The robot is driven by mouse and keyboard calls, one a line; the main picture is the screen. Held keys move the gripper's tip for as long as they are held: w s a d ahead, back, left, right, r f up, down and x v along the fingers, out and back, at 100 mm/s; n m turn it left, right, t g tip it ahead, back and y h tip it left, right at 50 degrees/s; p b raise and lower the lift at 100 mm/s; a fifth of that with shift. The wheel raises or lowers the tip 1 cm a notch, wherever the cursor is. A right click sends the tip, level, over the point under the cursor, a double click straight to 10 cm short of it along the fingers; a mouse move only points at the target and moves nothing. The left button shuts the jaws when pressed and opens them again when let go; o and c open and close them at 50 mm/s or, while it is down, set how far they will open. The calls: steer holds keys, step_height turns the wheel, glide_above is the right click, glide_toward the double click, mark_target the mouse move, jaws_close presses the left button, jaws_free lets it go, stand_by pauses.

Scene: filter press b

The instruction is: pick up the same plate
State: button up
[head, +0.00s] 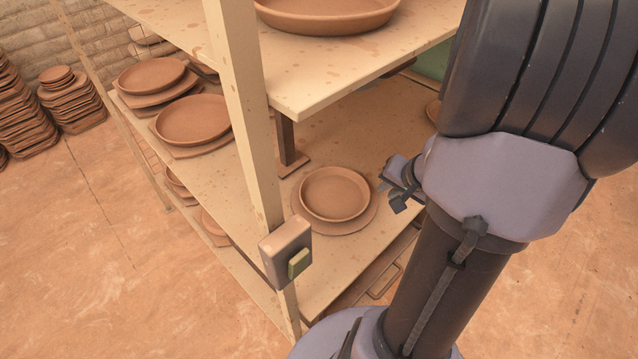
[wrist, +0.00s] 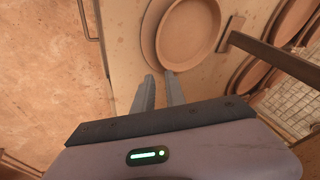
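A round terracotta plate (head: 335,194) with a raised rim lies on a wider flat clay disc (head: 364,222) on the middle shelf. In the wrist view the plate (wrist: 190,32) is at the top, with the disc (wrist: 148,38) showing past its left side. My gripper (head: 388,192) is just right of the plate in the head view. In the wrist view my gripper (wrist: 160,78) has its two fingers apart, with bare shelf between them. The fingertips are near the plate's rim; I cannot tell whether one touches it. Nothing is held.
A shelf post (head: 243,110) with a small box (head: 286,253) stands left of the plate. An upper shelf board (head: 310,85) overhangs behind it, bearing a large dish (head: 327,15). More plates (head: 193,119) lie on the left shelf. A short brown upright (head: 287,140) stands behind the plate.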

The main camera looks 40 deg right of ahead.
mark_target(368, 197)
steer(key=b+x, duration=0.4)
steer(key=x, duration=0.9)
steer(key=shift+w+d+f+b, duration=0.15)
steer(key=shift+w+f+b, duration=0.1)
steer(key=shift+w+b, duration=0.05)
steer(key=shift+r, duration=0.1)
jaws_close()
stand_by(0.4)
